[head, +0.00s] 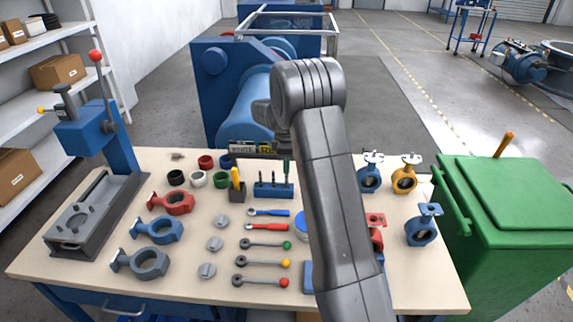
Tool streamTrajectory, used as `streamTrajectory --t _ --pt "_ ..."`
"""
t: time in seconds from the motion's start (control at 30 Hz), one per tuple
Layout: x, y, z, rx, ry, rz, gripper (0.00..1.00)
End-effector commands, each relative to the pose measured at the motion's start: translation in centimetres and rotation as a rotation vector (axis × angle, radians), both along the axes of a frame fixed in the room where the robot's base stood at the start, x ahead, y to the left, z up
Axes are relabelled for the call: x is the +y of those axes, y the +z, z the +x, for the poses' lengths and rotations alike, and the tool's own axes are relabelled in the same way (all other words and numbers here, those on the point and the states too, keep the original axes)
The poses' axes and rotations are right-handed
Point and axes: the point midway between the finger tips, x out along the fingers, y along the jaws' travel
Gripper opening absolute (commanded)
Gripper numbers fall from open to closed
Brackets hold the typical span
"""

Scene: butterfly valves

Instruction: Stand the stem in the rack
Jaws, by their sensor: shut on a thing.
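The rack (273,190) is a small blue block near the middle back of the table, with thin dark stems standing upright in its left part. My gripper (286,158) is above the rack's right end, largely hidden by my own arm. It is shut on a thin, dark upright stem (287,177), which is over or in the rack's right end. I cannot tell whether its lower end is inside a hole.
A dark holder with a yellow-handled tool (236,186) stands just left of the rack. Coloured rings (198,179) lie further left. Levers (265,245) lie in front. Valve bodies (369,178) stand on the right; a blue press (97,130) stands left.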

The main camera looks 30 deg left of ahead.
Motion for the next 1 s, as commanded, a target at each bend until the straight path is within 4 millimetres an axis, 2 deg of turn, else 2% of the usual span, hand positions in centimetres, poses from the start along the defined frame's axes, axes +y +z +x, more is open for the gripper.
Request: streamTrajectory --t 1.0 --pt "0.0 -2.1 0.0 0.0 0.0 0.0 0.0"
